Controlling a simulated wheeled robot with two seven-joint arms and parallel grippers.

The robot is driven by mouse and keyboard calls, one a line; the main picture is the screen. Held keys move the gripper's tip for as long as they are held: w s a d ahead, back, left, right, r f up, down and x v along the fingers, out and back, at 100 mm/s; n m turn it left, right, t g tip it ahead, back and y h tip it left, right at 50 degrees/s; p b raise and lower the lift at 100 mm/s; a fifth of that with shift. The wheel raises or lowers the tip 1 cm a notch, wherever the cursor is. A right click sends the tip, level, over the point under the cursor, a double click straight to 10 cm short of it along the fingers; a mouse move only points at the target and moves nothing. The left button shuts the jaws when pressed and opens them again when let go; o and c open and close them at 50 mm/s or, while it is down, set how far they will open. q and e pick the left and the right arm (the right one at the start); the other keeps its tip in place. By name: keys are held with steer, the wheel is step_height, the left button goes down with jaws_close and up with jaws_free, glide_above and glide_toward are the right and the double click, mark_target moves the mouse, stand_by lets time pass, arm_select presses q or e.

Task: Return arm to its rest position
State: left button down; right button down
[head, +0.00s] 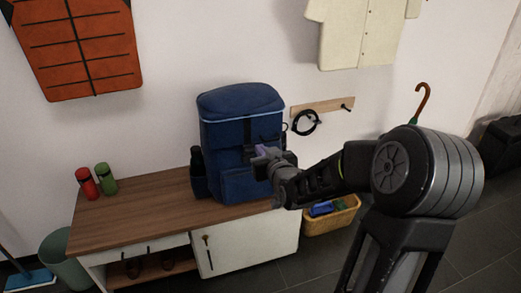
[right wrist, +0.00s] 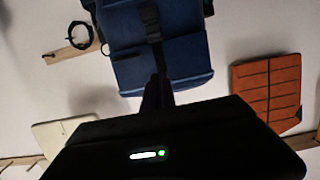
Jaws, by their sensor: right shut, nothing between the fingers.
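My right arm comes in from the right in the head view. Its gripper (head: 262,153) is shut and empty, in front of the blue backpack (head: 222,130). The backpack stands upright on the wooden-topped cabinet (head: 135,212), with a dark bottle in its left side pocket. In the right wrist view, which is turned upside down, the backpack (right wrist: 185,55) fills the top centre and the dark fingers (right wrist: 158,92) point at its strap. I cannot tell whether the fingers touch it. My left gripper is not in view.
A red bottle (head: 87,184) and a green bottle (head: 106,178) stand on the cabinet's left end. A yellow basket (head: 330,222) stands right of the cabinet. A wall rack (head: 325,104) holds a black cable loop. An umbrella handle (head: 422,95) rises behind my arm.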

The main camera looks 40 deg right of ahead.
stand_by(0.3)
steer(key=s+a+f+g+y, duration=0.3)
steer(key=a+f, duration=0.6)
steer(key=f, duration=0.2)
steer(key=s+a+f+g+y, duration=0.2)
steer(key=a+f+g, duration=0.1)
steer(key=a+f, duration=0.7)
steer(key=s+a+f+n+g+y, duration=0.1)
steer(key=s+a+f+g+y, duration=0.25)
steer(key=s+a+f, duration=0.75)
steer(key=s+a+f+n+g, duration=0.1)
steer(key=s+a+f+g, duration=0.4)
steer(key=s+a, duration=0.55)
steer(key=a+p+v, duration=0.1)
steer(key=p+v, duration=1)
steer(key=p, duration=0.1)
steer(key=shift+s+r+t+y, duration=0.35)
steer(key=shift+s+t, duration=0.05)
steer(key=shift+t, duration=0.05)
